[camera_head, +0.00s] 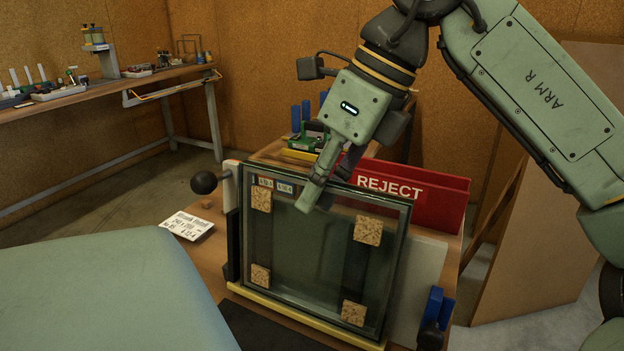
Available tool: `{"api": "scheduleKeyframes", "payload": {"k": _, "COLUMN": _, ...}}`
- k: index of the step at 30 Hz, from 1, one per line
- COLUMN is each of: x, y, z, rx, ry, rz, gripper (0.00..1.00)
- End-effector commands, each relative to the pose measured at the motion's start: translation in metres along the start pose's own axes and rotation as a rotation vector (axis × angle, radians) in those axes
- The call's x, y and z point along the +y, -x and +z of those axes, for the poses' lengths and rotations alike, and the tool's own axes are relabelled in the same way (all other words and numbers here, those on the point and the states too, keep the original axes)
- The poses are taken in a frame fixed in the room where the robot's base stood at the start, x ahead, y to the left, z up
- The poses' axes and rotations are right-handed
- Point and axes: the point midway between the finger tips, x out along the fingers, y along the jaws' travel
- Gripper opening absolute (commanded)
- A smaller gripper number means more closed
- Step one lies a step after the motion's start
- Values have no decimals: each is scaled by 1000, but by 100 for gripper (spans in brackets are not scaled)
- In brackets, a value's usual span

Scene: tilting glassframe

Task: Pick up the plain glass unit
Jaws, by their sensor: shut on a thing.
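The plain glass unit (313,250) is a clear greenish double pane with dark edges and a cork pad near each corner. It stands nearly upright, leaning back slightly, on the yellow ledge (290,315) of the frame at the bench. My gripper (318,193) comes down from above and is shut on the top edge of the unit, near the middle. One finger lies in front of the pane; the other is partly hidden behind the edge. I cannot see a gap between the unit's bottom edge and the ledge.
A red REJECT bin (440,195) stands close behind the unit, to the right. A black ball-ended lever (205,182) is at the left, with a white paper label (187,227) on the bench. Blue clamp parts (433,308) sit at the lower right.

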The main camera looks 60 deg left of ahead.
Motion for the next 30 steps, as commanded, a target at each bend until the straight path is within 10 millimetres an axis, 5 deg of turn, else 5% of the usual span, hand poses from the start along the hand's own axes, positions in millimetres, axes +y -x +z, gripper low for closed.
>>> {"api": "scheduleKeyframes", "payload": {"k": 22, "x": 1, "y": 4, "z": 2, "rx": -4, "ry": 1, "rz": -1, "gripper": 0}}
{"api": "scheduleKeyframes", "payload": {"k": 30, "x": 6, "y": 29, "z": 13, "rx": -4, "ry": 1, "rz": -3, "gripper": 0}}
